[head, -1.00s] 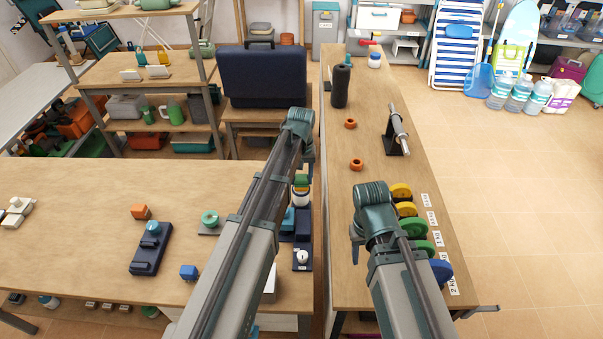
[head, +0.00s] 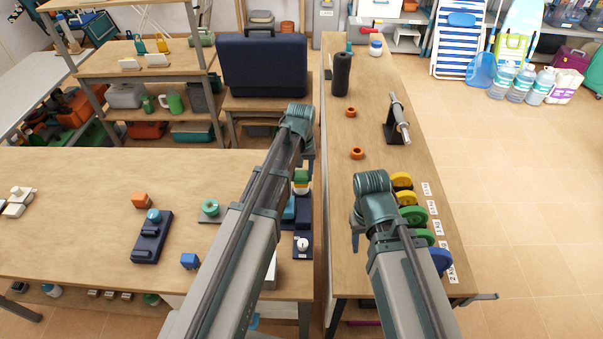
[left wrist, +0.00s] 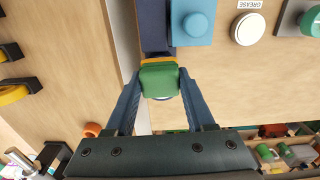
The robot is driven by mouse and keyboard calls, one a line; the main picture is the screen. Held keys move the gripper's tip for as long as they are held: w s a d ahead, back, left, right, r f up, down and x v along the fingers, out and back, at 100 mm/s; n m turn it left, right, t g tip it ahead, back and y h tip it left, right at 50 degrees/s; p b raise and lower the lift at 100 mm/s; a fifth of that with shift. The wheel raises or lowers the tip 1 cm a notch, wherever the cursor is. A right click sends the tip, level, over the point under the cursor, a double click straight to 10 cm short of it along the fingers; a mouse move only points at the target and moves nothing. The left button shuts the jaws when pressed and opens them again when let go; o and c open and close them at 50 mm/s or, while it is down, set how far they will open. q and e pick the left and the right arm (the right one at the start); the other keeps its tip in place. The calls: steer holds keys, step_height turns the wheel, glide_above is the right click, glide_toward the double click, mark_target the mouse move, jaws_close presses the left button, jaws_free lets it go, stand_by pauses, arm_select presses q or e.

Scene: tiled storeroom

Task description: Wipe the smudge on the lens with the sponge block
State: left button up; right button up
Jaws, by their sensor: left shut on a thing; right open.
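My left gripper (left wrist: 160,103) is shut on a green block with a yellow layer, the sponge block (left wrist: 159,80). In the head view the sponge block (head: 301,175) shows beside my left arm, at the right edge of the left table.
A light blue block with a knob (left wrist: 195,22) and a white disc (left wrist: 248,28) by a GREASE label are near the sponge. A dark board with a white knob (head: 303,244) lies nearby. Coloured weight discs (head: 413,215) line the right table (head: 365,105). A gap separates the tables.

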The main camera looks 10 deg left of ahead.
arm_select(q)
steer(key=shift+w+a, duration=0.2)
steer(key=shift+w, duration=0.6)
steer(key=shift+w+a, duration=0.2)
steer(key=shift+w, duration=0.6)
steer(key=w, duration=0.3)
steer(key=shift+a, duration=0.3)
steer(key=shift+s+d+r, duration=0.1)
steer(key=shift+s+d, duration=0.05)
steer(key=shift+s, duration=0.65)
steer(key=shift+s+d, duration=0.15)
steer(key=shift+s, duration=0.6)
